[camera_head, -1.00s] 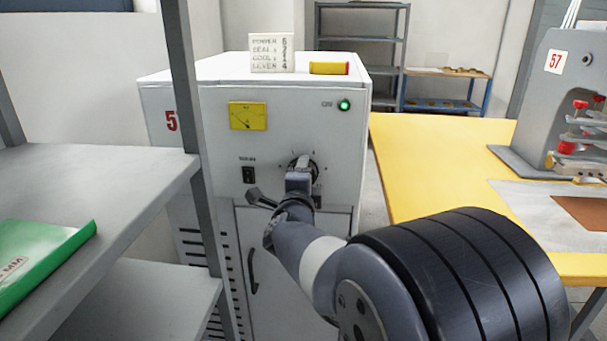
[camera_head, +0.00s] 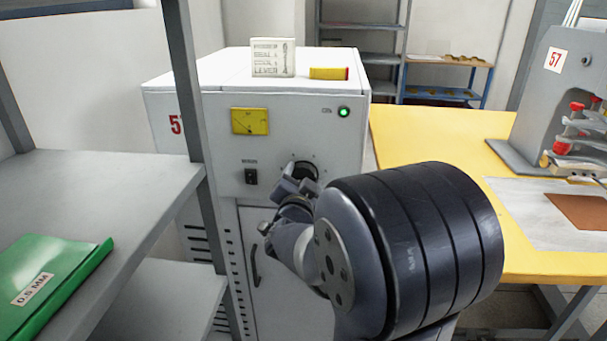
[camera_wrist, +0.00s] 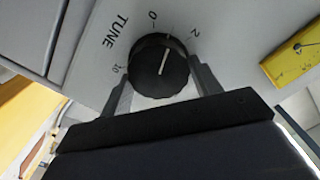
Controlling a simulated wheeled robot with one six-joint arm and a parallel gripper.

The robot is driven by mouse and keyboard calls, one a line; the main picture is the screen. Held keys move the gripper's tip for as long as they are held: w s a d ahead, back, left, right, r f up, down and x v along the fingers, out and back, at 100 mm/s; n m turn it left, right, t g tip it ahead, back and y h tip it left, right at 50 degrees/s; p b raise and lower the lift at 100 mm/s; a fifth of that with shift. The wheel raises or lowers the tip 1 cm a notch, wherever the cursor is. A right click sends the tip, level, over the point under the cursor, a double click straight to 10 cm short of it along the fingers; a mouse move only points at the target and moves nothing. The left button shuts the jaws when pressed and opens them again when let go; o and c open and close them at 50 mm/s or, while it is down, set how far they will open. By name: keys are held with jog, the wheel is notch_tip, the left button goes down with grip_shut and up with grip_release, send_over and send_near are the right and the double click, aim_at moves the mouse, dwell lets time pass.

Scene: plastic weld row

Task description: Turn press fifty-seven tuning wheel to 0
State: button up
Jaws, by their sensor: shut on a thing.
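In the head view the wheel (camera_head: 304,169) is partly hidden by my gripper (camera_head: 297,182). The press cabinet (camera_head: 290,128) is white, with a lit green lamp (camera_head: 344,112).
A yellow meter (camera_head: 250,121) and black switch (camera_head: 251,177) are left of the wheel. A grey shelf (camera_head: 110,185) stands close on the left, a yellow table (camera_head: 430,140) on the right.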

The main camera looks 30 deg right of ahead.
jog(key=shift+a+n+p, duration=0.1)
jog(key=shift+n+p, duration=0.85)
jog(key=shift+n, duration=1.35)
jog(key=o, duration=1)
jog(key=shift+w, duration=0.1)
jog(key=shift+c, duration=0.2)
jog(key=p+v, duration=0.1)
jog(key=v, duration=0.9)
jog(key=shift+s+a, duration=0.25)
jog(key=shift+s, duration=0.1)
